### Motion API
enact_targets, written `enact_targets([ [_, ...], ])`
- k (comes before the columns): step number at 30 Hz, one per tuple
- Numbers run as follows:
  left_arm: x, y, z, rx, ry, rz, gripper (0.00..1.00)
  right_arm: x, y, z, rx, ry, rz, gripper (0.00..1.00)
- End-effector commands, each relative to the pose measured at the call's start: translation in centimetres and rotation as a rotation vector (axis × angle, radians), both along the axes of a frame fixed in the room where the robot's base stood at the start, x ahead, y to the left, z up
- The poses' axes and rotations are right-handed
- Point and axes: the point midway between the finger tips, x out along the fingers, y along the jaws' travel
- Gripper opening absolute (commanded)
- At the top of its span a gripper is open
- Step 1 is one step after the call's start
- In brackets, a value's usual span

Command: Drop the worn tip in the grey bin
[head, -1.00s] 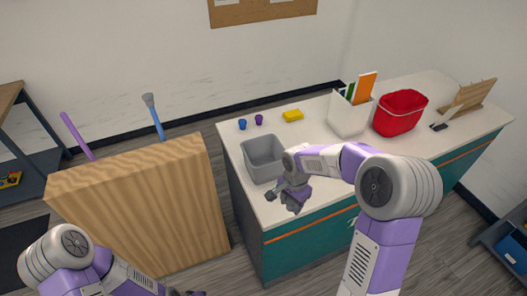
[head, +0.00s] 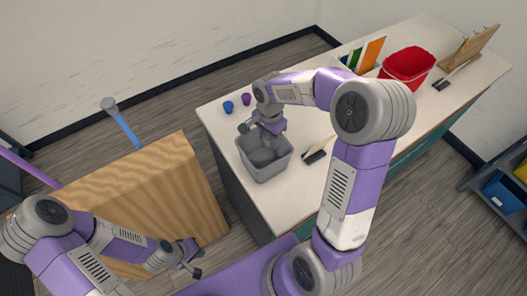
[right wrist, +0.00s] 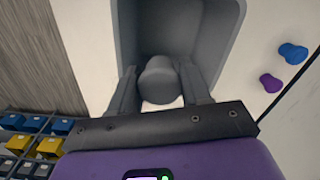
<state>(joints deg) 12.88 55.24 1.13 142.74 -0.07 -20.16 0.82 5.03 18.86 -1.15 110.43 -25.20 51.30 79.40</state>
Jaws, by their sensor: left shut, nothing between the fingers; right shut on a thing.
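The worn tip (right wrist: 158,80) is a short grey cylinder between the fingers of my right gripper (right wrist: 160,88) in the right wrist view. The gripper is shut on it. The grey bin (head: 247,160) stands on the near left part of the counter, and its wall (right wrist: 228,30) also shows in the right wrist view. In the head view my right gripper (head: 262,128) is above the bin's far part; the tip is not clear there. In the wrist view the tip shows against the bin's inside. My left gripper (head: 190,262) is shut and empty, low near the wooden block.
A blue tip (head: 228,107) and a purple tip (head: 246,99) stand behind the bin. The wooden block (head: 150,195) holds a blue pole (head: 125,130) with a grey end. A red bucket (head: 408,68) stands farther right. A dark-ended item (head: 315,155) lies right of the bin.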

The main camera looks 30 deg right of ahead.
Motion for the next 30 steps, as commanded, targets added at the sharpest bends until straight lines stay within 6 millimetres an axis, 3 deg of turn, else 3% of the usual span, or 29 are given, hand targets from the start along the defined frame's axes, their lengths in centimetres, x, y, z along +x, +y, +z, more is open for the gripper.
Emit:
enact_targets([
  [12,0.0,0.0,-3.5,0.000,0.000,0.000,0.00,0.0,0.0,-4.9,0.001,0.001,0.001,0.00],
  [22,0.0,0.0,-3.7,0.000,-0.001,0.000,0.00,0.0,0.0,-5.2,0.000,-0.001,0.001,0.00],
  [23,0.0,0.0,-3.7,0.000,-0.001,0.000,0.00,0.0,0.0,-5.2,0.000,0.000,0.001,0.48],
  [28,0.0,0.0,-3.7,0.000,-0.001,0.000,0.00,0.0,0.0,-5.2,0.000,0.000,0.001,0.74],
  [30,0.0,0.0,-3.7,0.000,-0.001,0.000,0.00,0.0,0.0,-5.2,0.000,0.000,0.001,0.77],
])
